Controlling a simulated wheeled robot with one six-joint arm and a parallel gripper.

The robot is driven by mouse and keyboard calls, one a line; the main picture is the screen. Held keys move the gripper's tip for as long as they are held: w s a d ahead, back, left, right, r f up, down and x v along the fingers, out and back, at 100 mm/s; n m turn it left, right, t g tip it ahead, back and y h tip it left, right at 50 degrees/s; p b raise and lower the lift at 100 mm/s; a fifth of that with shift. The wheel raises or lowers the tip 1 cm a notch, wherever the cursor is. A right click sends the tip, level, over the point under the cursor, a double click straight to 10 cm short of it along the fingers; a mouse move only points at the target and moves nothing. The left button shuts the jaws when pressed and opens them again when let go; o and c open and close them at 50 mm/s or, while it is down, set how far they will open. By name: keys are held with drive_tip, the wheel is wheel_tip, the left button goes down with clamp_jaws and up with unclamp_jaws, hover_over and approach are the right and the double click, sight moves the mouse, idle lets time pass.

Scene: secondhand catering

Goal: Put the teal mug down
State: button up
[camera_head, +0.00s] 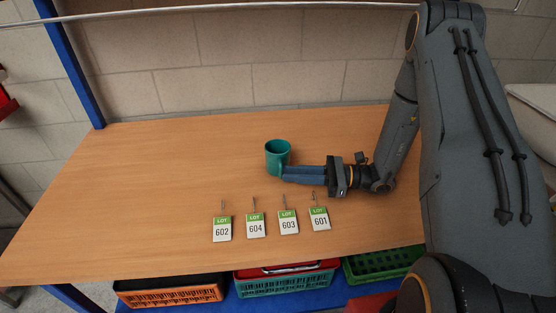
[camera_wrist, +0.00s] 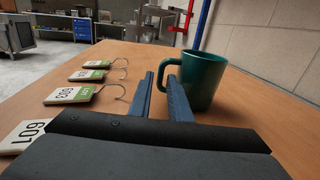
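The teal mug (camera_head: 277,154) is upright near the middle of the wooden table (camera_head: 160,170). In the wrist view the mug (camera_wrist: 206,78) stands right of centre with its handle (camera_wrist: 162,72) towards the left. My gripper (camera_head: 284,173) reaches in low from the right. In the wrist view its two blue fingers (camera_wrist: 160,82) lie one on each side of the handle and look shut on it, with a narrow gap between them. The exact contact is partly hidden. Whether the mug's base touches the table I cannot tell.
Several lot tags with hooks, such as 602 (camera_head: 222,229) and 601 (camera_head: 319,219), lie in a row in front of my gripper. The table's left part is clear. Orange (camera_head: 170,291) and teal (camera_head: 284,283) crates stand below the front edge. A block wall is behind.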

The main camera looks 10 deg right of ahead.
drive_tip(key=shift+w+a, duration=0.1)
drive_tip(key=shift+a, duration=0.5)
clamp_jaws()
